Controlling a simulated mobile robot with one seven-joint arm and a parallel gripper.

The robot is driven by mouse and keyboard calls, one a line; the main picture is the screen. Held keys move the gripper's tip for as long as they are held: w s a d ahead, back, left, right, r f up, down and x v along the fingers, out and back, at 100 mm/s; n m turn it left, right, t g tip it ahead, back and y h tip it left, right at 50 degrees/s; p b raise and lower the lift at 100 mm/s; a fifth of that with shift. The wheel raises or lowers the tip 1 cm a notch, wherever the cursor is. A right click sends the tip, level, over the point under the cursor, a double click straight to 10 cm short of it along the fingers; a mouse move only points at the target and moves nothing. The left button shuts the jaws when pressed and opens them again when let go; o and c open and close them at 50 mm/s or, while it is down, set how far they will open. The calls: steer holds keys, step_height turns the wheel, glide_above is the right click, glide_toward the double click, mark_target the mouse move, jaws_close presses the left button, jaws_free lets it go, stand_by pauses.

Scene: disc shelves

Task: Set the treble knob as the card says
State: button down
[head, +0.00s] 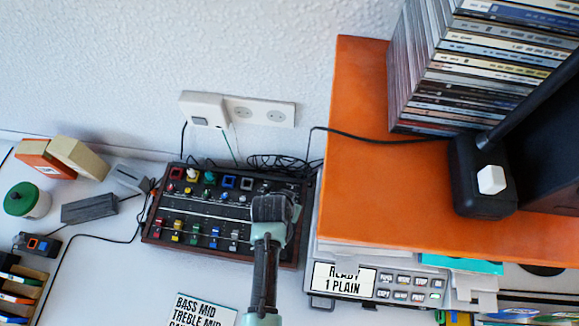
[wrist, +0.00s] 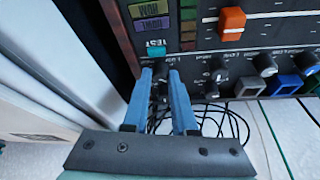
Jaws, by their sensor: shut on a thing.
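The dark mixer (head: 196,215) with a wooden edge lies on the white desk in the head view, with rows of coloured faders and knobs. It also shows upside down in the wrist view (wrist: 275,42). My gripper (head: 277,207) is over the mixer's right end in the head view. In the wrist view its two blue fingers (wrist: 161,76) are shut on a small dark knob (wrist: 162,89) near the panel's corner. Its label is too small to read, and the fingers hide its pointer. The card (head: 205,311) at the bottom reads "BASS MID", "TREBLE MID"; its lower line is cut off.
An orange shelf (head: 365,190) with stacked discs (head: 480,60) stands close to the right of the mixer. Below it is a grey device with a display (head: 345,279). Cables (head: 280,162) lie behind the mixer. The desk left of the card is clear.

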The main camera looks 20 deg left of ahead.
steer(key=m+h+b, duration=0.1)
steer(key=m, duration=0.1)
steer(key=m+h+b, duration=0.1)
steer(key=m, duration=0.2)
steer(key=shift+w+a+m, duration=0.1)
steer(key=shift+a+m, duration=0.1)
steer(key=shift+m, duration=0.1)
steer(key=shift+m+g+h+b, duration=0.4)
steer(key=shift+m+b, duration=0.1)
steer(key=shift+m, duration=0.6)
steer(key=shift+m+g+h+b, duration=0.3)
steer(key=shift+m+h+b, duration=0.15)
steer(key=shift+m, duration=0.65)
steer(key=shift+a, duration=0.1)
